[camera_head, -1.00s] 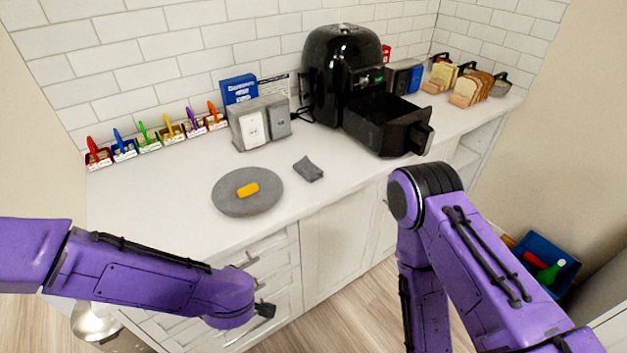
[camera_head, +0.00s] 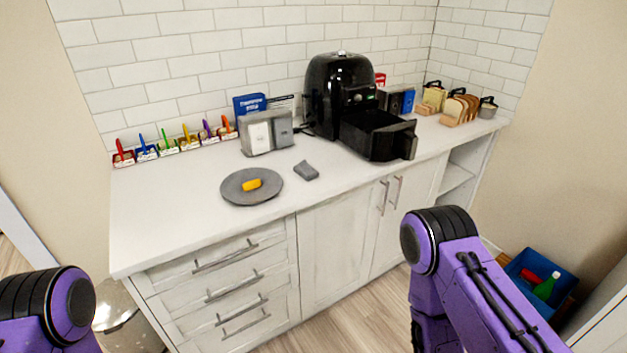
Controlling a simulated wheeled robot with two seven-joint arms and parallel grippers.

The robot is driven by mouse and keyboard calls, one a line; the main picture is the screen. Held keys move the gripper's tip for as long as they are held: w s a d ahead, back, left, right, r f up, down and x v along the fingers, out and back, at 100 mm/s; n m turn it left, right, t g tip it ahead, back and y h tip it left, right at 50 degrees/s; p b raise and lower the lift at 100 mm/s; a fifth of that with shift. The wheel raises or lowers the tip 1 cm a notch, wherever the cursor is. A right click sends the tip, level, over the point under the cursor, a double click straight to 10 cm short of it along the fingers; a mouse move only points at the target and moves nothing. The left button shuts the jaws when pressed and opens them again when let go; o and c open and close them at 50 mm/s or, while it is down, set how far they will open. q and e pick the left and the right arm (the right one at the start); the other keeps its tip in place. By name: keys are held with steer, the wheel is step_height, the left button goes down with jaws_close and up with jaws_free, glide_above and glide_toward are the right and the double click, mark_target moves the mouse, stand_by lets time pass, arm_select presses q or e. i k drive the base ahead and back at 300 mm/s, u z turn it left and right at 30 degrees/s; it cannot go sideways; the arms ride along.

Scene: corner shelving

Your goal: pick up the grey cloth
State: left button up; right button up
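The grey cloth (camera_head: 306,171) is a small folded piece lying on the white countertop (camera_head: 165,222). It sits just right of a round grey plate (camera_head: 235,193) that holds a yellow block (camera_head: 251,185), and does not touch the plate. Nothing covers the cloth. My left arm shows only as a purple and black joint at the lower left; its gripper is out of view. My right arm shows as purple links at the lower right, in front of the cabinets, and its gripper is also out of view.
A black air fryer (camera_head: 338,90) with its drawer (camera_head: 378,135) pulled out stands behind and right of the cloth. A grey holder (camera_head: 267,133) stands behind. Several small coloured containers line the wall at left. The counter's front left is clear. A blue bin (camera_head: 541,279) is on the floor.

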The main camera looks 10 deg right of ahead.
mark_target(303, 170)
steer(key=z, duration=1.5)
steer(key=i, duration=1.1)
steer(key=u, duration=1.65)
